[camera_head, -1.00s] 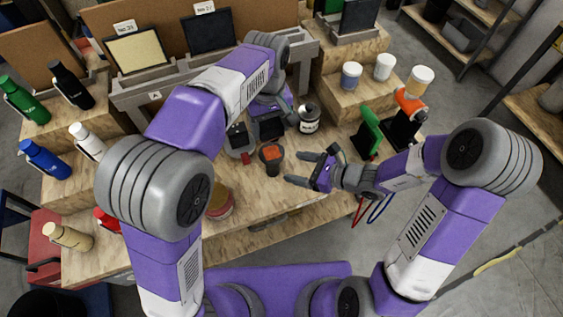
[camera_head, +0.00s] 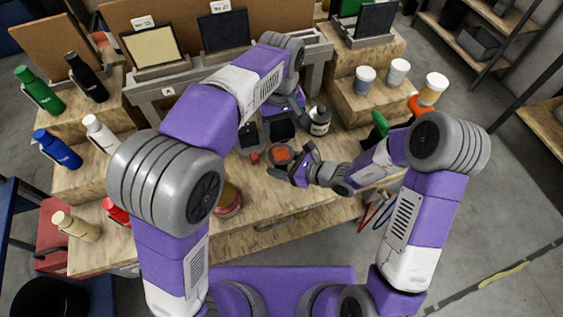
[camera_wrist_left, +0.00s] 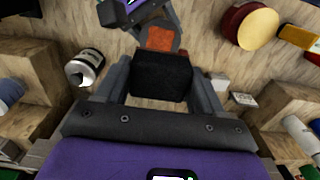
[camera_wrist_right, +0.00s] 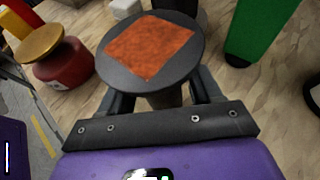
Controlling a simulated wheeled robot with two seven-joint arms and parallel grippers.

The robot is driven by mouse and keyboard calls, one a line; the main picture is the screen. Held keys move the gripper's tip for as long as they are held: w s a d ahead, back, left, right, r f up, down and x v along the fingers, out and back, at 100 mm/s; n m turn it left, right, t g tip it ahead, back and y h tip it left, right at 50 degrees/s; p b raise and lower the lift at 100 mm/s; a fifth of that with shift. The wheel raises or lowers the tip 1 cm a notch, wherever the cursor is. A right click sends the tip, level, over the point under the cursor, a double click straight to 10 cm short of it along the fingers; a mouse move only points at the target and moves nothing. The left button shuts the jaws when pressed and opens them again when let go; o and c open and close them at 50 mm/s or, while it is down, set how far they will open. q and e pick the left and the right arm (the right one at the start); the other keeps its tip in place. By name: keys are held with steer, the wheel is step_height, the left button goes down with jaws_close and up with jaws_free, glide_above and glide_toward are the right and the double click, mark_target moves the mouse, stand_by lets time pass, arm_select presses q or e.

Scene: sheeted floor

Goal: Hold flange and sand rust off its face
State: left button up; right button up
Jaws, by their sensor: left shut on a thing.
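The flange (camera_head: 272,158) is a dark round disc on a stem, standing on the wooden bench. An orange-brown rust patch (camera_wrist_right: 150,47) covers the middle of its upward face. My right gripper (camera_head: 293,163) is open with its fingers either side of the stem, just under the disc; the disc hides the fingertips in the right wrist view. My left gripper (camera_wrist_left: 160,85) is shut on a black sanding block (camera_wrist_left: 162,75). In the left wrist view the block is close to the flange's rust patch (camera_wrist_left: 160,38), apart from it in the head view.
A dark jar with a white label (camera_head: 319,121) stands behind the flange. A red round container with a tan top (camera_head: 229,198) is at front left. A green tool (camera_wrist_right: 262,30) stands right of the flange. Bottles line the left steps and cups (camera_head: 398,71) the right.

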jaws_close()
arm_select(q)
steer(key=shift+s+f, duration=0.1)
steer(key=shift+f, duration=0.4)
steer(key=n, duration=0.1)
steer(key=d+n, duration=0.1)
steer(key=n, duration=0.2)
steer(key=shift+w+d+n, duration=0.25)
steer(key=shift+d+n, duration=0.05)
steer(key=shift+d, duration=0.05)
steer(key=n, duration=0.2)
steer(key=d+n, duration=0.1)
steer(key=n, duration=0.1)
steer(key=shift+w+d+f, duration=0.15)
steer(key=shift+w+d, duration=0.05)
